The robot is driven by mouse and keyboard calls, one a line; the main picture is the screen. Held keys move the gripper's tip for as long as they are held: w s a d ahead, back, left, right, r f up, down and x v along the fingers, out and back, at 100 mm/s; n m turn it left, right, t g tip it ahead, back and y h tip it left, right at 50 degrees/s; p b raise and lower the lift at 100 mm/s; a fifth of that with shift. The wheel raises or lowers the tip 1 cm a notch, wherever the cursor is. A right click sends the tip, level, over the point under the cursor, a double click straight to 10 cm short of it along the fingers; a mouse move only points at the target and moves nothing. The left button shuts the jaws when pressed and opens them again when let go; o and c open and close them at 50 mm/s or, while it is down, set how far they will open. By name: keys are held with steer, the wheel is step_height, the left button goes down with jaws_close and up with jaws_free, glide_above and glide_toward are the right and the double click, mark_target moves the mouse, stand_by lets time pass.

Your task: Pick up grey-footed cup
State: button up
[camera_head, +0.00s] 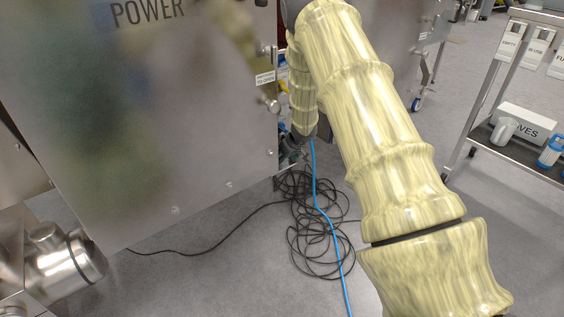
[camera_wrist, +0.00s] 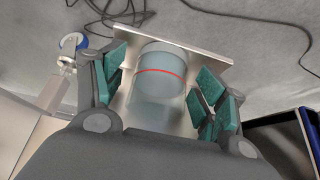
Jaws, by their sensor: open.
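A pale blue-grey, see-through cup (camera_wrist: 160,84) with a thin red ring shows in the wrist view, on a narrow metal ledge (camera_wrist: 208,57). I take it for the grey-footed cup, but a grey foot is not clearly visible. My gripper (camera_wrist: 162,76) is open, with green-padded fingers on the left and right of the cup. A gap shows between the cup and the pads on each side. The palm covers the near part of the view. In the head view my gripper and the cup are hidden; only my arm shows, reaching behind a metal cabinet.
The metal cabinet (camera_head: 130,130) marked POWER fills the left of the head view. Black cables (camera_head: 318,225) and a blue cable (camera_head: 326,222) lie on the floor. A cart (camera_head: 480,133) at the right holds a white mug (camera_head: 503,131), a box (camera_head: 527,122) and a blue-and-white bottle (camera_head: 549,152).

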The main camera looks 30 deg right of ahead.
steer(key=shift+c, duration=0.5)
steer(key=c, duration=0.9)
step_height(320, 180, up, 2)
steer(key=shift+p, duration=1.15)
steer(key=s+d+p, duration=0.1)
steer(key=s+p, duration=0.3)
steer(key=s, duration=1.4)
steer(key=shift+d+f, duration=0.2)
steer(key=shift+f, duration=0.05)
